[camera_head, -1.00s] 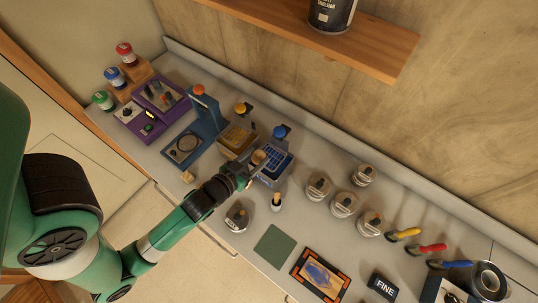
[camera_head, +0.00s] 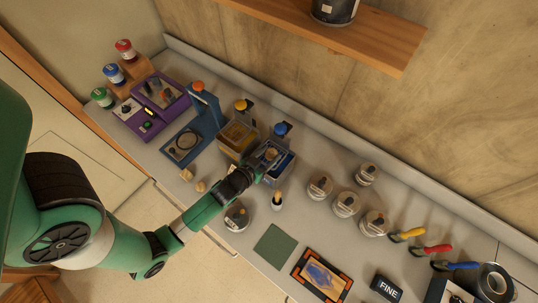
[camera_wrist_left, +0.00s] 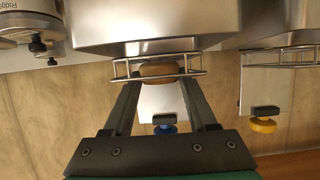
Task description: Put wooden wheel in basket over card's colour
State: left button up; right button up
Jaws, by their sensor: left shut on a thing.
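My left gripper (camera_head: 264,161) is shut on the round tan wooden wheel (camera_head: 271,153), at the metal tank with the blue knob (camera_head: 280,129). In the left wrist view, the wheel (camera_wrist_left: 158,70) sits between my fingertips (camera_wrist_left: 158,76), with wire basket rails (camera_wrist_left: 196,56) around it. I cannot tell whether it rests on the basket floor. The blue-knob basket (camera_head: 285,165) is partly hidden by my gripper. Left of it is the yellow-knob basket (camera_head: 237,137). The card (camera_head: 321,275) shows a blue shape in a black and orange border. My right gripper is not in view.
An orange-knobbed blue stand (camera_head: 203,112) and a purple device (camera_head: 152,106) stand at left. Small wooden pieces (camera_head: 187,175) lie near the front edge. Lidded jars (camera_head: 345,204) and coloured-handled tools (camera_head: 432,249) are at right. A green mat (camera_head: 275,247) lies bare. A wooden shelf (camera_head: 350,38) overhangs the back.

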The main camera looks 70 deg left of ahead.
pick_arm(q)
jog(key=shift+f, duration=0.15)
jog(key=o, duration=1)
jog(key=shift+s+d+r, duration=0.15)
jog(key=shift+s+r, duration=0.05)
jog(key=shift+r, duration=0.05)
jog(key=b+v, duration=0.1)
jog(key=v, duration=1)
jog(key=shift+s+d+r, duration=0.1)
jog(key=shift+s+r, duration=0.1)
